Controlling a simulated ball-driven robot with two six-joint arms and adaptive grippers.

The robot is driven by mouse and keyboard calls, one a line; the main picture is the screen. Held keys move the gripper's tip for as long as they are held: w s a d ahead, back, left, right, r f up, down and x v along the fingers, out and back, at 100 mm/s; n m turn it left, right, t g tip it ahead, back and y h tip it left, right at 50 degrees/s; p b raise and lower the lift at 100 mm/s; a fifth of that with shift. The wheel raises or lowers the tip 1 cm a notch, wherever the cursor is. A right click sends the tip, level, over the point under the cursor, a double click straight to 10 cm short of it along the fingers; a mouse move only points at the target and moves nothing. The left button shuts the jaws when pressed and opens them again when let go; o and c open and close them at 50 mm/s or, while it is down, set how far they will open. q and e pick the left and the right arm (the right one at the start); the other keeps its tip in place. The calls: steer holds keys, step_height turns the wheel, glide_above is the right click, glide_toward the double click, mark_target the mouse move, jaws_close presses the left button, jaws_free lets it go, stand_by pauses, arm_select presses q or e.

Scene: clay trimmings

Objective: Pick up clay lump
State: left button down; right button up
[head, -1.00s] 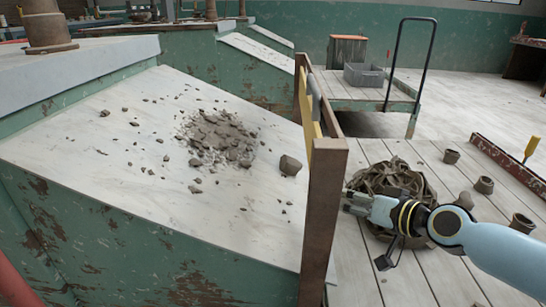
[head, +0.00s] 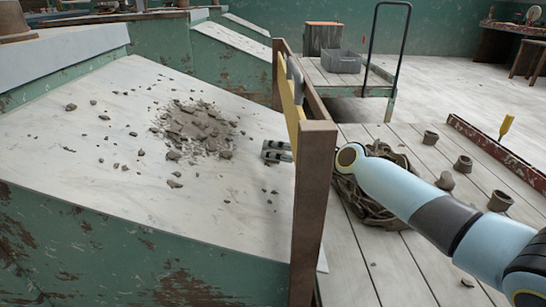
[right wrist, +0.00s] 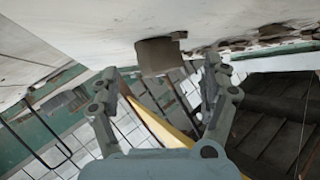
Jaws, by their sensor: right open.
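The clay lump (right wrist: 158,55) shows in the right wrist view as a grey-brown block on the pale board (head: 90,150), ahead of my right gripper. My right gripper (head: 277,150) reaches past the wooden post over the board's right side. In the head view its fingers cover the place of the lump. In the right wrist view the two fingers of the right gripper (right wrist: 162,82) are spread wide, with the lump beyond the gap and nothing held. My left gripper is not in view.
Clay crumbs (head: 200,128) lie heaped mid-board. A brown post (head: 312,215) with a yellow strip (head: 291,100) stands at the board's right edge, close to my right arm. A dark crumpled bundle (head: 365,203) and several small pots (head: 463,164) rest on the plank deck.

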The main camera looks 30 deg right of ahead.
mark_target(276, 164)
steer(key=x, duration=0.1)
steer(key=b+x, duration=0.1)
steer(key=x, duration=0.1)
steer(key=shift+s+f, duration=0.1)
steer(key=shift+f, duration=0.15)
steer(key=shift+w, duration=0.3)
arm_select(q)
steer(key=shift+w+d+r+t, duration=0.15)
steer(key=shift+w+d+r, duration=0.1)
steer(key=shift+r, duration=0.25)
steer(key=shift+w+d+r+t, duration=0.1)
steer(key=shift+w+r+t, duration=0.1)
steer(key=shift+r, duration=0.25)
arm_select(e)
steer(key=shift+r, duration=0.1)
steer(key=shift+c, duration=0.3)
steer(key=c, duration=1.3)
